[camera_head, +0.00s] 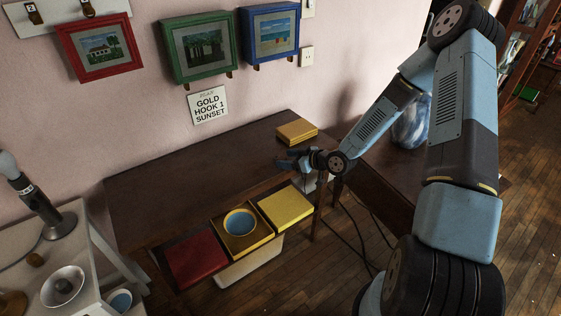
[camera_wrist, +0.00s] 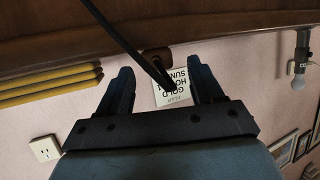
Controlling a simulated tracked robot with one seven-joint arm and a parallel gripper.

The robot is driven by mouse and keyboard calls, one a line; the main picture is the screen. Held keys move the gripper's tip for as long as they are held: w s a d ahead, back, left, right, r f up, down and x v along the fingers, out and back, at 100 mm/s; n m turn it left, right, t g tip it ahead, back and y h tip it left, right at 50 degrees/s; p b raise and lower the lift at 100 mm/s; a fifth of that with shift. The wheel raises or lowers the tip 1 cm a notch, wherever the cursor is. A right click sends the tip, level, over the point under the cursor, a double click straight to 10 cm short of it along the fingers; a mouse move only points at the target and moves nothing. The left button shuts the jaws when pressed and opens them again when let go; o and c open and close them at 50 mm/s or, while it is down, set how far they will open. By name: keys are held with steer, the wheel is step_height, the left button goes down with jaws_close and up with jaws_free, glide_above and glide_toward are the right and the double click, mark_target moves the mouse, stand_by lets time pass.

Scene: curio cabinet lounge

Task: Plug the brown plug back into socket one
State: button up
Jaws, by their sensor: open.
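My gripper (camera_head: 288,163) is open over the right part of the dark wooden table, with its fingers pointing left. In the wrist view its two fingers (camera_wrist: 163,82) are spread apart. A dark cable or rod (camera_wrist: 128,45) runs diagonally across the gap between them; I cannot tell whether it is touched. A small brown piece (camera_wrist: 154,57) shows near it, too unclear to name as the brown plug. A white wall socket (camera_head: 307,56) sits right of the blue frame, and a socket also shows in the wrist view (camera_wrist: 45,149). No socket number is readable.
The table (camera_head: 160,190) has a yellow box (camera_head: 297,130) at its back right. Dark cables (camera_head: 350,235) hang below right. A lamp (camera_head: 45,210) stands left.

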steer(key=shift+x, duration=0.8)
steer(key=c, duration=1.1)
steer(key=shift+o, duration=0.2)
